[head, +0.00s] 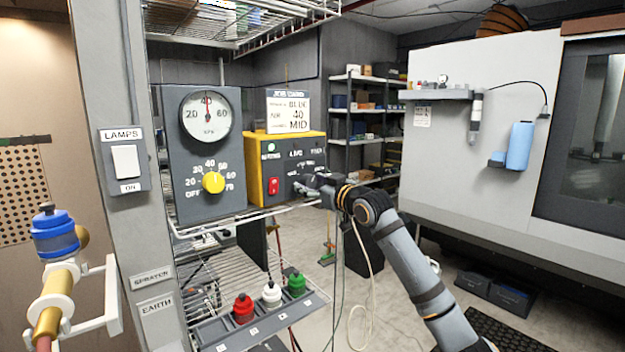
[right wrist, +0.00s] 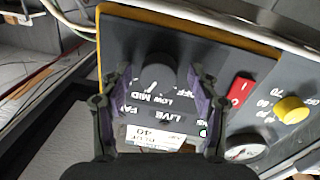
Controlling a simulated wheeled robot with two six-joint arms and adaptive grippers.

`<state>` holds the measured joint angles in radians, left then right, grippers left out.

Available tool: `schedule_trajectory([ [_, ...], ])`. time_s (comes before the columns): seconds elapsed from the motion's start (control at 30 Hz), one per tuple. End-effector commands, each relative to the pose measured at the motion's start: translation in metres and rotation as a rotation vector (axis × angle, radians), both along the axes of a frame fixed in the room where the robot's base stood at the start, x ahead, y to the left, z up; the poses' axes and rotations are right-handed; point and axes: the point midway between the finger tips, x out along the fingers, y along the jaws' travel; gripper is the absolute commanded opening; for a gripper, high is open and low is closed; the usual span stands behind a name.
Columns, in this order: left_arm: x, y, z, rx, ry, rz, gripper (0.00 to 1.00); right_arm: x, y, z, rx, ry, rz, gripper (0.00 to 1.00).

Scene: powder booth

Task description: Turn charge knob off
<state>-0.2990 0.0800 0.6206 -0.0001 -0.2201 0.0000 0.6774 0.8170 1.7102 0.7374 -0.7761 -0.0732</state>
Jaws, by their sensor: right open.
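The yellow-edged control box (head: 258,180) stands on the wire shelf, with its dark face turned toward my right gripper (head: 316,183). In the right wrist view a dark round knob (right wrist: 157,70) sits on this face by the words LOW and MID. It appears to be the charge knob, and I cannot read its pointer. My right gripper (right wrist: 157,88) is open, with its two fingers on either side of the knob; contact is not clear. In the head view the gripper covers that spot. My left gripper is not in view.
A red rocker switch (head: 273,186) and green lamp (head: 270,148) are on the same face. Left of it is a gauge panel (head: 180,160) with a yellow knob (head: 213,183). A job card (head: 288,112) reads BLUE, 40, MID. Coloured plugs (head: 271,293) stand below.

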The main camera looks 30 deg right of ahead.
Motion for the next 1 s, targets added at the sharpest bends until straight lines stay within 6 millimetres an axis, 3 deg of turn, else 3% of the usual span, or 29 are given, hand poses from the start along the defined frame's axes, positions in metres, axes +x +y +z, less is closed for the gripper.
schedule_trajectory([
  [0.2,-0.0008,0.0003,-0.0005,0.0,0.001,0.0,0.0,0.0001,-0.0002,-0.0004,0.0,0.0,0.0,0.58],
  [0.6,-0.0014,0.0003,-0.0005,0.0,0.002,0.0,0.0,-0.0001,-0.0001,-0.0003,0.001,0.0,0.0,0.07],
  [1.0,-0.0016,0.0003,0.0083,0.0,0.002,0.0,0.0,0.0001,-0.0002,0.0011,-0.095,-0.006,0.0,0.07],
])
